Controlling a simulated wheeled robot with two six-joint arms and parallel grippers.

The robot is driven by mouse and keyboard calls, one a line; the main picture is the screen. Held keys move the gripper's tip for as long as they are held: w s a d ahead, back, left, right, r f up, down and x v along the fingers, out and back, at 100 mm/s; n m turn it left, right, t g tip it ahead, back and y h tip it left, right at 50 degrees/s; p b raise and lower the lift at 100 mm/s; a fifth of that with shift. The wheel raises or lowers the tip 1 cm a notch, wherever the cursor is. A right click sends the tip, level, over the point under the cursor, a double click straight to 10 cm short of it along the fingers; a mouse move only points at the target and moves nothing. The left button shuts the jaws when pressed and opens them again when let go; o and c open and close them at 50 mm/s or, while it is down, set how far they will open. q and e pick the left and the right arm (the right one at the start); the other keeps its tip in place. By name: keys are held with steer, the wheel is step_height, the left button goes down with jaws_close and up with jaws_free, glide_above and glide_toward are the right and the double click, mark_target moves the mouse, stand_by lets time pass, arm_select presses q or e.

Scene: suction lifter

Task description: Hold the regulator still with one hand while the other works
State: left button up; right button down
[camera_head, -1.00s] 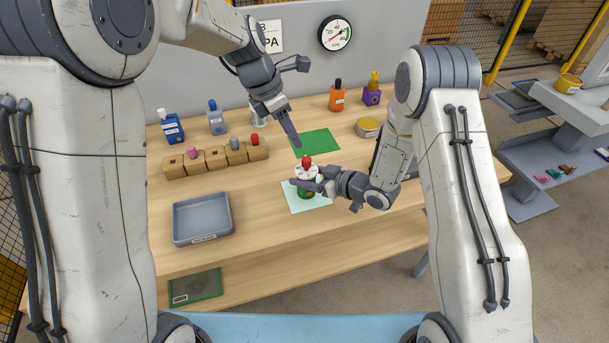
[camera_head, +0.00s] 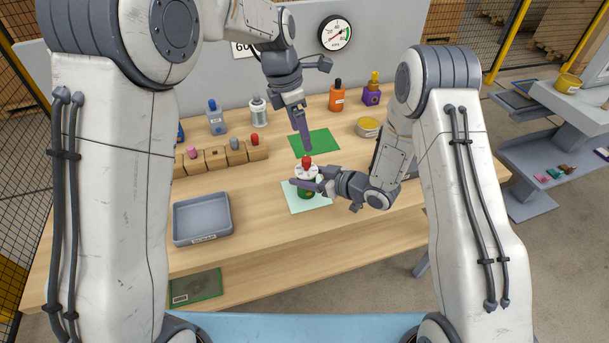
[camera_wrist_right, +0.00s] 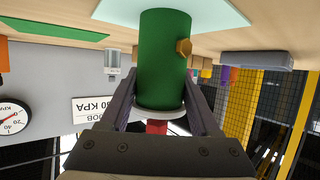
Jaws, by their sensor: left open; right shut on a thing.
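The regulator (camera_head: 305,193) has a green cylindrical body, a white disc and a red knob (camera_head: 307,161) on top. It stands upright on the pale mint mat. My right gripper (camera_head: 312,186) is shut on it from the right. In the right wrist view, which is upside down, the green body (camera_wrist_right: 163,60) with a brass side fitting (camera_wrist_right: 184,47) sits between my right fingers. My left gripper (camera_head: 307,147) is open and points down just above the red knob, seemingly apart from it. Its fingers overlap in this view.
A pressure gauge (camera_head: 336,33) hangs on the grey back panel. A wooden block rack (camera_head: 217,157) with coloured pegs and a grey tray (camera_head: 176,228) are to the left. A green mat (camera_head: 326,139) lies behind the regulator. Bottles and a yellow-topped tin (camera_head: 367,126) stand further back.

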mark_target(307, 158)
arm_select(q)
steer(key=shift+w+d+m+g+y, duration=0.3)
steer(key=shift+w+d+y, duration=0.1)
steer(key=shift+d+y, duration=0.35)
steer(key=shift+w+f+y, duration=0.1)
steer(key=shift+y, duration=0.25)
step_height(307, 158, down, 10)
steer(key=shift+r, duration=0.15)
jaws_close()
